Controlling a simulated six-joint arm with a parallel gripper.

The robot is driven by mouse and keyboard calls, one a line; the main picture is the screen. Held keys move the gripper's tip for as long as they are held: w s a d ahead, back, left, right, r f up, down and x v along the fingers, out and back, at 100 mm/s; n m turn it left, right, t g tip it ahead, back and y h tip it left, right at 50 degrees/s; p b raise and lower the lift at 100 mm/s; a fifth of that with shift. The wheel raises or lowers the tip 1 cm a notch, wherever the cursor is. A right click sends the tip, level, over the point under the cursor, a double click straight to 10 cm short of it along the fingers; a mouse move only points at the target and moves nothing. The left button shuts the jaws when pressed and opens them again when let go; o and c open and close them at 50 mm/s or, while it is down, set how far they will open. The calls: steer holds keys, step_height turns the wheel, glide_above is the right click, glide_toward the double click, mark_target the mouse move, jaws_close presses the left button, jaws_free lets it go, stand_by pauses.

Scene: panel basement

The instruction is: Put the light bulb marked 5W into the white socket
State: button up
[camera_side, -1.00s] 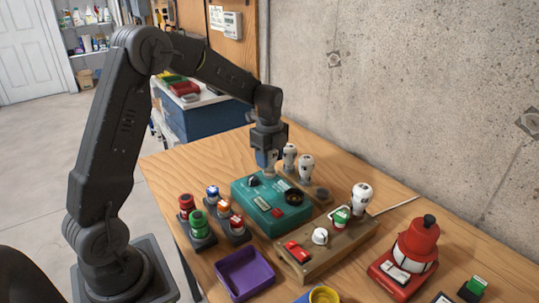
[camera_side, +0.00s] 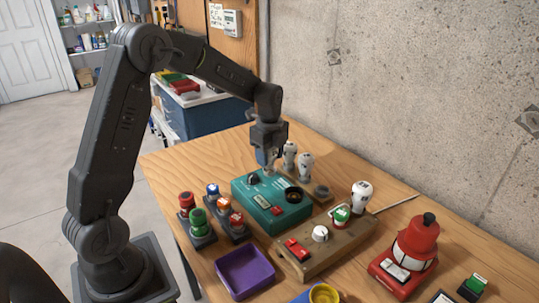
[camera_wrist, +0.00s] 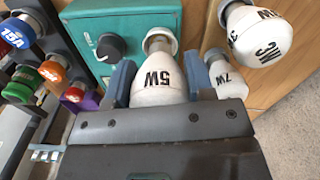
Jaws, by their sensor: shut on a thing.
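The light bulb marked 5W (camera_wrist: 160,84) is between the two fingers of my gripper (camera_wrist: 162,88), which is shut on it. Its metal base points at a white ring-shaped socket (camera_wrist: 161,33) at the edge of the teal box (camera_wrist: 135,12). The base overlaps the ring in the wrist view; I cannot tell how deep it sits. In the side view my gripper (camera_side: 268,162) is low over the back left part of the teal box (camera_side: 250,207), and the bulb is mostly hidden by the fingers.
Bulbs marked 7W (camera_wrist: 227,80) and 3W (camera_wrist: 262,38) stand close beside my gripper. A black knob (camera_wrist: 110,46) is on the teal box. Coloured fuses (camera_side: 198,217), a purple tray (camera_side: 245,270), a wooden block (camera_side: 337,252) and a red device (camera_side: 413,250) stand around. The concrete wall is behind.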

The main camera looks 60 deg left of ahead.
steer(key=shift+f, duration=0.6)
steer(key=o, duration=0.6)
steer(key=shift+r, duration=5.5)
